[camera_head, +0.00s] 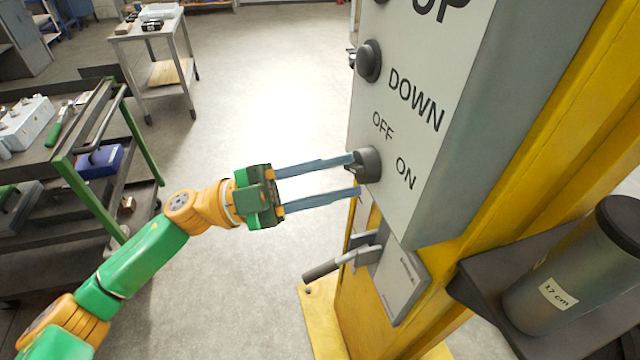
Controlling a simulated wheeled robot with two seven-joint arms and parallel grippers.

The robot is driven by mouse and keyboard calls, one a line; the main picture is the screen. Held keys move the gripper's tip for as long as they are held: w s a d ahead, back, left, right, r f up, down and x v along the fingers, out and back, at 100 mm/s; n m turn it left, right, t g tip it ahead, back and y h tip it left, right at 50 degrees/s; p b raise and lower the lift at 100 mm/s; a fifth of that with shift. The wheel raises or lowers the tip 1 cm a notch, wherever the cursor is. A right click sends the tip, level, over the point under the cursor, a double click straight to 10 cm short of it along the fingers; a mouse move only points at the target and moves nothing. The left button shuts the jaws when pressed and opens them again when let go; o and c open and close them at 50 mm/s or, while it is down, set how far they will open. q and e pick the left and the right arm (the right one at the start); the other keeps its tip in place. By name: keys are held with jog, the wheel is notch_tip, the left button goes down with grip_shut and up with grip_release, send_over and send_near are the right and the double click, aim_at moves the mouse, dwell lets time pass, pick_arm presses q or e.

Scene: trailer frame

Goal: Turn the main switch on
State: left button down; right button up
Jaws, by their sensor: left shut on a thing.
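The main switch (369,164) is a dark grey rotary knob between the words OFF and ON, low on a light grey control box (416,120). My left gripper (356,175) reaches in from the left, its two long blue-grey fingers at the knob. The upper fingertip touches or overlaps the knob's side and the lower one lies just below it. The fingers are shut on the knob. The knob's exact pointing direction is hard to tell. My right gripper is not in view.
A round DOWN button (368,61) sits above the switch. Below the box, a lever with a dark handle (321,271) sticks out left from the yellow post (355,310). A dark cylinder (570,275) stands on a shelf at right. A green-framed cart (85,180) stands at left.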

pick_arm(q)
jog(key=shift+w+r+m, duration=0.1)
jog(key=shift+r+m, duration=0.4)
jog(key=shift+r, duration=0.15)
jog(key=c, duration=0.7)
grip_release()
jog(key=o, duration=0.3)
jog(key=shift+d, duration=0.2)
jog(key=shift+o, duration=0.8)
jog(key=shift+d+f, duration=0.1)
jog(key=shift+d, duration=0.65)
jog(key=shift+d+f, duration=0.1)
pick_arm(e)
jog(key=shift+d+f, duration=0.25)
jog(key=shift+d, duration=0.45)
pick_arm(q)
jog(key=shift+f, duration=0.15)
jog(key=shift+f, duration=0.1)
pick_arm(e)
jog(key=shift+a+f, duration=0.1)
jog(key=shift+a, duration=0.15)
